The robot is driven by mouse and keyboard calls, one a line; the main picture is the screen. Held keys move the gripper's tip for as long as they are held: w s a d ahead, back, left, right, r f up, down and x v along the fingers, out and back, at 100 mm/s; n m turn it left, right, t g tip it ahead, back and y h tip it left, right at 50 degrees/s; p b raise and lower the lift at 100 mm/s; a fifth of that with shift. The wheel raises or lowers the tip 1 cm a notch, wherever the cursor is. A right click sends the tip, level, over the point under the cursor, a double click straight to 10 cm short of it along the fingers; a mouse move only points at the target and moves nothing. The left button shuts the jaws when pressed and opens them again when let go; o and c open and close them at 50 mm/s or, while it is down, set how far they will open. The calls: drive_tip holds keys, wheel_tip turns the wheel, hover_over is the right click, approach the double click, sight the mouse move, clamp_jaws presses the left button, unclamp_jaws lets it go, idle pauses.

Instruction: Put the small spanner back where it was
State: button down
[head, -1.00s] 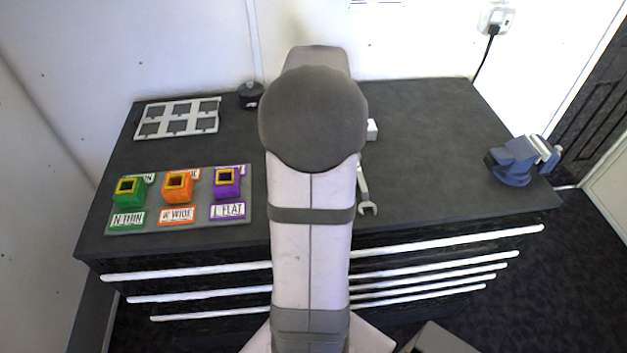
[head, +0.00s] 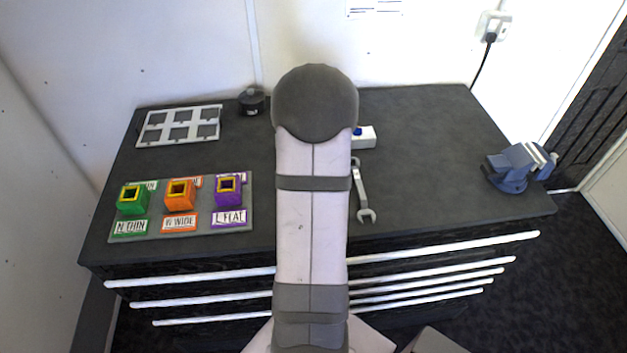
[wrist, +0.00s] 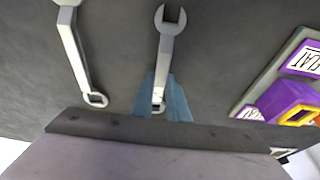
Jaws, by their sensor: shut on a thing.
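In the wrist view my gripper (wrist: 166,98) is shut on the ring end of the small spanner (wrist: 165,52). The spanner's open-jaw end points away from my gripper, toward the top of the picture. I cannot tell whether it touches the dark bench top. A larger spanner (wrist: 76,50) lies to its left, apart from it, its far end cut off by the frame. In the head view this larger spanner (head: 362,192) lies just right of my arm. My arm hides my gripper and the small spanner there.
The grey board (head: 190,229) with green, orange and purple blocks is left of my arm. A grey six-window frame (head: 179,126), a black round object (head: 251,101) and a white box (head: 364,139) stand farther back. A blue vice (head: 512,168) is at the right. Bench between box and vice is clear.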

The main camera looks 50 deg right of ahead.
drive_tip(key=shift+f, duration=0.1)
drive_tip(key=shift+f, duration=0.15)
drive_tip(key=c, duration=1.7)
unclamp_jaws()
drive_tip(key=shift+c, duration=0.2)
drive_tip(key=shift+v, duration=0.75)
drive_tip(key=b+v, duration=0.2)
drive_tip(key=v, duration=0.9)
